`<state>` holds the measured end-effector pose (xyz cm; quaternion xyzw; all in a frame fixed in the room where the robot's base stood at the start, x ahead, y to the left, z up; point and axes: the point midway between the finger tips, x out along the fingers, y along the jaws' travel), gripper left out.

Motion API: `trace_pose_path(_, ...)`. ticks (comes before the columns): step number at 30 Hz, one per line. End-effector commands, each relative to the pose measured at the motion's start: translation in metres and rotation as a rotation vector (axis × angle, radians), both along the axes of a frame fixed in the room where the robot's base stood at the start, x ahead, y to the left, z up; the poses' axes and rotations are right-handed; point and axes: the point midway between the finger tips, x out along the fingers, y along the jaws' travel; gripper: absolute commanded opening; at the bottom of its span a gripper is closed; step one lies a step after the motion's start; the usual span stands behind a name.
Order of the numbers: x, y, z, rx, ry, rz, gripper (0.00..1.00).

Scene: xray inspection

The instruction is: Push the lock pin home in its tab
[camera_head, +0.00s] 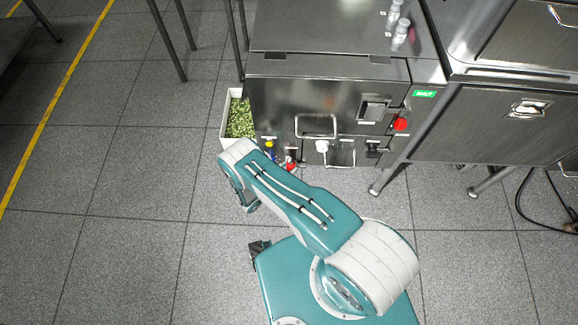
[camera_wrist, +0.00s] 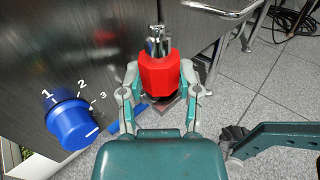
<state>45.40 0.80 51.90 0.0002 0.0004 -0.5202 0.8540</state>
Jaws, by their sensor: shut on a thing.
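In the wrist view my gripper (camera_wrist: 160,68) is shut on a red faceted knob (camera_wrist: 159,78), one finger on each side. A bright metal piece (camera_wrist: 157,42) stands at the far end of the red knob. The red knob looks like the head of the lock pin, but I cannot tell how deep any pin sits. The tab is not clearly seen; a small dark plate (camera_wrist: 172,108) shows partly under the knob. In the head view my arm hides the gripper, and a small red thing (camera_head: 291,166) shows beside its end.
A blue dial (camera_wrist: 70,118) marked 1, 2, 3 sits on the metal panel left of my gripper. The steel cabinet (camera_head: 285,95) carries handles and a red button (camera_head: 400,124). A bin of green bits (camera_head: 239,122) stands at its left. Floor at left is clear.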

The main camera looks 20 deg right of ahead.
Motion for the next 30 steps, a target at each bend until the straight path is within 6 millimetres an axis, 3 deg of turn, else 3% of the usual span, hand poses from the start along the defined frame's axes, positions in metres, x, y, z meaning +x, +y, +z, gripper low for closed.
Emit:
trace_pose_path(9,0.0,0.0,-0.007,0.0,0.001,0.0,0.0)
trace_pose_path(10,0.0,0.0,-0.007,0.0,0.001,0.0,0.48)
trace_pose_path(12,0.0,0.0,-0.007,0.0,0.001,0.0,0.8)
trace_pose_path(13,0.0,0.0,-0.007,0.0,0.001,0.0,0.84)
trace_pose_path(25,-0.001,0.001,-0.007,0.0,0.0,0.001,0.84)
trace_pose_path(30,-0.008,0.018,-0.007,0.0,0.0,0.005,0.84)
